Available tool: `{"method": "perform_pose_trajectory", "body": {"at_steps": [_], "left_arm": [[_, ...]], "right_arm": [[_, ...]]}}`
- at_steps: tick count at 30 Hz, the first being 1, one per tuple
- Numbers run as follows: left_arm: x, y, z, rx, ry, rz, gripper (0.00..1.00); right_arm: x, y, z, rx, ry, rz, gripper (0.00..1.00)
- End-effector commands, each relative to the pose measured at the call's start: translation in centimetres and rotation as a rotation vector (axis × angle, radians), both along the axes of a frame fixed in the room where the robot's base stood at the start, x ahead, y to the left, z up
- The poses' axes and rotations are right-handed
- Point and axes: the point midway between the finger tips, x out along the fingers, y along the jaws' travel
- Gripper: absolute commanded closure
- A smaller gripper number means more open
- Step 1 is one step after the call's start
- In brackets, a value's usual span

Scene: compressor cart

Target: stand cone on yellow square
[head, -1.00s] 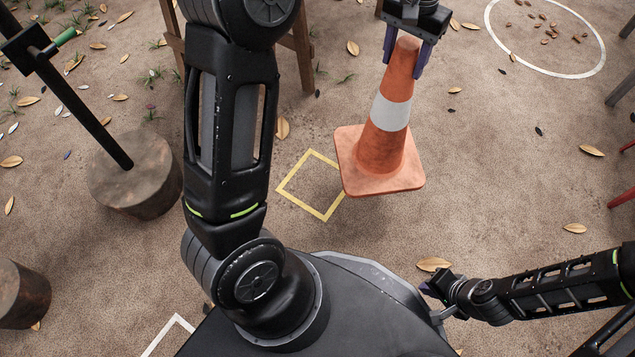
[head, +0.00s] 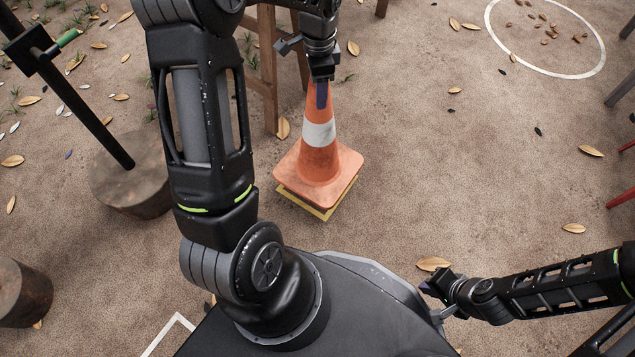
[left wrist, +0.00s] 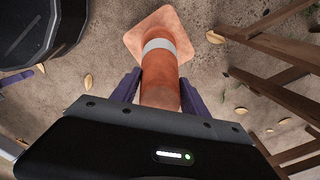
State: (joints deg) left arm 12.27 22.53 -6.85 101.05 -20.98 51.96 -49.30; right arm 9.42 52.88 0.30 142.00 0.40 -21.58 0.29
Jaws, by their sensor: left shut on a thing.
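The orange cone (head: 318,165) with a white band is upright in the head view, its square base over the yellow square (head: 318,212). The base hides most of the square; only its front edges show. I cannot tell whether the base touches the ground. My left gripper (head: 321,92) is shut on the cone's top from above. In the left wrist view the cone (left wrist: 160,75) runs between the two purple fingers (left wrist: 160,92). My right gripper (head: 432,288) hangs low at the right, away from the cone; its fingers are too small to tell open from shut.
A wooden stand (head: 268,70) has legs close behind the cone. A stump with a black post (head: 135,180) is at the left. A white circle (head: 492,30) with small brown pieces lies far right. The ground right of the cone is clear apart from leaves.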

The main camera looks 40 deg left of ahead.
Motion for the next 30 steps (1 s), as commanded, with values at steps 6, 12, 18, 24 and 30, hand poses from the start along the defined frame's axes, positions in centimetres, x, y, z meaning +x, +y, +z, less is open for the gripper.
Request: {"method": "perform_pose_trajectory", "body": {"at_steps": [6,12,18,24,30], "left_arm": [[0.0,0.2,0.0,0.001,-0.005,-0.012,1.0],[0.0,0.2,-0.2,0.001,-0.004,-0.011,1.0],[-0.1,0.2,-2.7,0.0,-0.001,-0.01,1.0],[-0.1,0.2,-5.0,0.001,-0.002,-0.01,1.0],[0.0,0.2,-5.0,0.001,-0.004,-0.01,1.0]], "right_arm": [[0.0,0.0,0.0,0.0,0.0,0.0,1.0],[0.0,0.0,-0.1,0.0,0.0,0.0,1.0],[0.2,0.0,-1.3,-0.001,-0.004,-0.003,1.0],[0.3,0.0,-2.3,-0.002,-0.009,-0.004,1.0],[0.4,0.0,-2.2,-0.002,-0.01,-0.005,1.0]]}}
